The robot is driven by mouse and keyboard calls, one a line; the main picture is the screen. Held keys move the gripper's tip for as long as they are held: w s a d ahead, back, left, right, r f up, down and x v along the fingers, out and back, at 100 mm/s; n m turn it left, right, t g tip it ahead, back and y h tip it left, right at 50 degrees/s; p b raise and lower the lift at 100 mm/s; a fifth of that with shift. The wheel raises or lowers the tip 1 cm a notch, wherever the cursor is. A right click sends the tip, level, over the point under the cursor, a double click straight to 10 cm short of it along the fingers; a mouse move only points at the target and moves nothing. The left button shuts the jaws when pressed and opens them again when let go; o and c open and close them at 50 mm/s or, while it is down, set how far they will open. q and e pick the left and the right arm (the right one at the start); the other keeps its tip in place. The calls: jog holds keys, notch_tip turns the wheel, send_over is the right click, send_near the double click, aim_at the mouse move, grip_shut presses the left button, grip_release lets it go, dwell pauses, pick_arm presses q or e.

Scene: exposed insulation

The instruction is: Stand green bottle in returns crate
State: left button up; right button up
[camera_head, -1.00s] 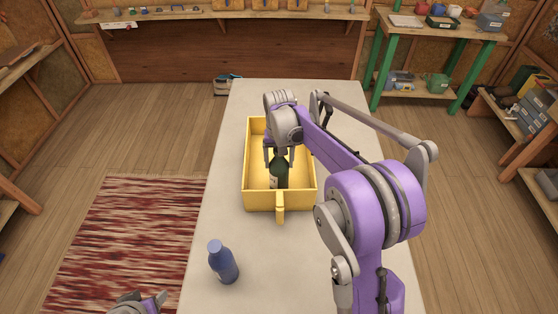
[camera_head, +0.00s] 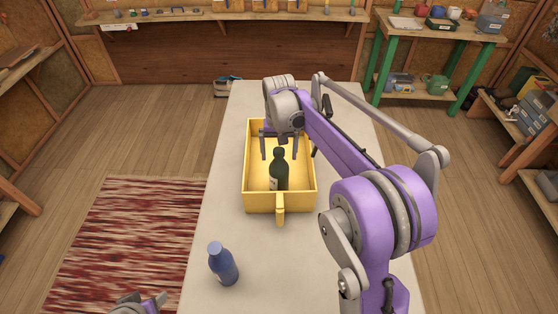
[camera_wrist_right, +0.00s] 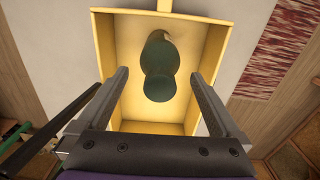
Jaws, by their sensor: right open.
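The green bottle (camera_head: 279,170) stands upright inside the yellow returns crate (camera_head: 280,202), toward its near end. In the right wrist view, the bottle (camera_wrist_right: 160,65) shows from above inside the crate (camera_wrist_right: 228,35), clear of the side walls. My right gripper (camera_head: 279,156) is open and empty above the crate, just behind the bottle. Its two fingers (camera_wrist_right: 162,80) are spread wide, with the bottle beyond them and apart from both. My left gripper (camera_head: 140,304) shows only in part at the bottom edge; its jaws are not clear.
A blue bottle (camera_head: 223,263) stands on the table (camera_head: 228,190) near its left edge, in front of the crate. The table is otherwise clear. A green-framed shelf (camera_head: 436,50) stands at the back right. A red rug (camera_head: 125,245) lies on the floor at left.

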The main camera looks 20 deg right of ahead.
notch_tip(320, 180, up, 7)
jog(key=shift+r, duration=0.2)
jog(key=shift+s+a+r, duration=0.15)
jog(key=shift+s+a, duration=0.05)
jog(key=shift+s, duration=0.3)
jog(key=s+a+f+n+t, duration=0.1)
jog(key=s+a+f+t, duration=0.1)
jog(key=s, duration=0.6)
jog(key=s+a+f+n+t, duration=0.1)
jog(key=s+f, duration=0.3)
jog(key=s, duration=0.4)
jog(key=s+a+f+n+t, duration=0.2)
jog(key=s+a+f, duration=0.1)
jog(key=s, duration=0.6)
jog(key=shift+a+f+n+t, duration=0.3)
jog(key=shift+a+f, duration=0.1)
jog(key=shift+s, duration=0.1)
jog(key=shift+s+d, duration=0.1)
